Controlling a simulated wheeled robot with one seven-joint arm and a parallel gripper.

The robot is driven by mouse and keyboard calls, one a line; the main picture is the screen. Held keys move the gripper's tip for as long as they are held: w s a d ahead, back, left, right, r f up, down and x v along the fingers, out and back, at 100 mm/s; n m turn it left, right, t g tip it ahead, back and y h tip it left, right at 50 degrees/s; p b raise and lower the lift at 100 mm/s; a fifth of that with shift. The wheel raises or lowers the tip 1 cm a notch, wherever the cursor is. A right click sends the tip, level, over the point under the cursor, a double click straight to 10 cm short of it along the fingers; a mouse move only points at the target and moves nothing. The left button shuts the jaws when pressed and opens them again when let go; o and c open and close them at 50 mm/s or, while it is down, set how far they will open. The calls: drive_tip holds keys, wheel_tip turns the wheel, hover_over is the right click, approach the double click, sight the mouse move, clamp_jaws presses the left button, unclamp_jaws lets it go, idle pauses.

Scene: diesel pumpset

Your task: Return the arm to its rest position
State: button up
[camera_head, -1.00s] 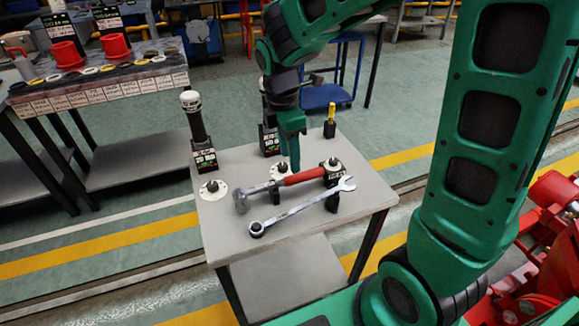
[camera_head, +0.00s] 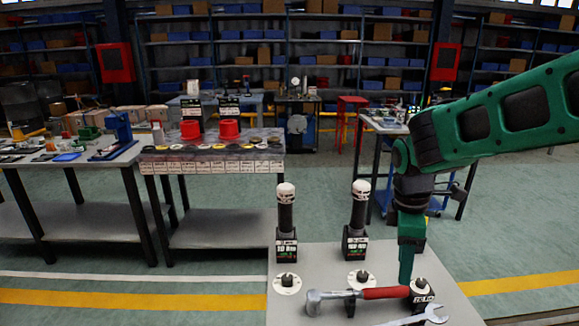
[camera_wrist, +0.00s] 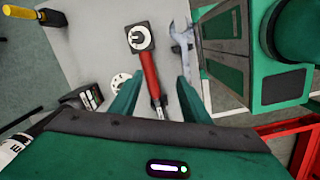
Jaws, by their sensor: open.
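I cannot tell whether a finger touches the handle.
The grey worktable (camera_head: 300,258) carries two black cylinders with white caps (camera_head: 286,208) (camera_head: 359,205), white discs (camera_head: 287,283) (camera_head: 361,279) and a black block (camera_head: 421,294). Other benches (camera_head: 75,160) (camera_head: 213,165) and shelves (camera_head: 285,45) stand behind. Green floor (camera_head: 510,220) is open at right.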

drive_tip(key=s+d+m, duration=0.6)
drive_tip(key=s+m, duration=0.4)
drive_tip(key=s+d+m+y, duration=0.1)
drive_tip(key=s+d+m, duration=0.6)
drive_tip(key=s+m, duration=0.3)
drive_tip(key=shift+s+r, duration=0.15)
drive_tip(key=shift+r, duration=0.15)
